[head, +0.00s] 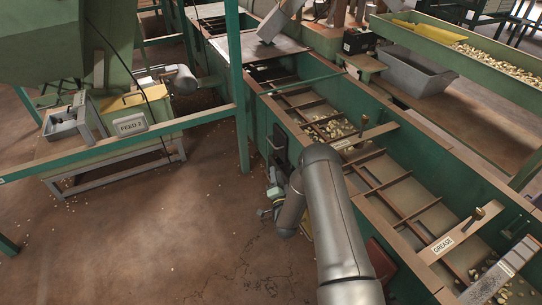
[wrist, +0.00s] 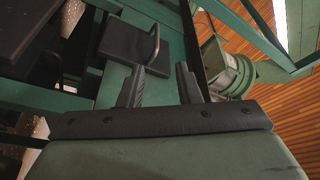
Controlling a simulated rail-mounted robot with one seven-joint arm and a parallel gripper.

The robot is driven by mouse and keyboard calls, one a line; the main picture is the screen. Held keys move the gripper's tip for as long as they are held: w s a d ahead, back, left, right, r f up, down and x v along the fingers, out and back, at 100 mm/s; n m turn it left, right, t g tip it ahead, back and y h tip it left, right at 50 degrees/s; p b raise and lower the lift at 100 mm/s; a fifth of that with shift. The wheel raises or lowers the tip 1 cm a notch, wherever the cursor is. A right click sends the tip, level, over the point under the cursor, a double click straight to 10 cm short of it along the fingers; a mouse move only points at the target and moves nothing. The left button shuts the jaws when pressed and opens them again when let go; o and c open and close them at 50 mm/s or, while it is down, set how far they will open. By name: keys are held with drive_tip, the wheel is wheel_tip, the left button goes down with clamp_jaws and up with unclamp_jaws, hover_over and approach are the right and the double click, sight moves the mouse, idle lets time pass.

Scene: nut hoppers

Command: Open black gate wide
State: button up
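The black gate (head: 280,145) is a dark plate on the near side wall of the long green trough (head: 262,120). In the wrist view a black plate (wrist: 125,48) with a raised grey handle (wrist: 154,44) lies beyond the fingers; it looks like the same gate. My gripper (wrist: 160,85) is open, with two dark fingers apart and nothing between them. The handle is ahead of the fingers, near the left one; I see no grip on it. In the head view my gripper (head: 273,188) is low beside the trough wall, just below the gate, partly hidden by my arm.
The trough holds slatted compartments with scattered nuts and a GREASE label (head: 443,245). A green post (head: 240,110) stands left of the gate. Floor left of my arm is mostly clear.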

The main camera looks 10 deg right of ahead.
sight(271, 143)
drive_tip(key=w+b, duration=0.2)
drive_tip(key=w, duration=0.3)
drive_tip(key=w+r+b, duration=0.1)
drive_tip(key=w+b, duration=0.1)
drive_tip(key=w, duration=0.3)
drive_tip(key=w+r+b, duration=0.1)
drive_tip(key=w+b, duration=0.1)
drive_tip(key=w, duration=0.3)
drive_tip(key=shift+w+d, duration=0.1)
drive_tip(key=shift+d, duration=0.15)
drive_tip(key=shift+w+r, duration=0.2)
drive_tip(key=shift+w, duration=0.4)
clamp_jaws()
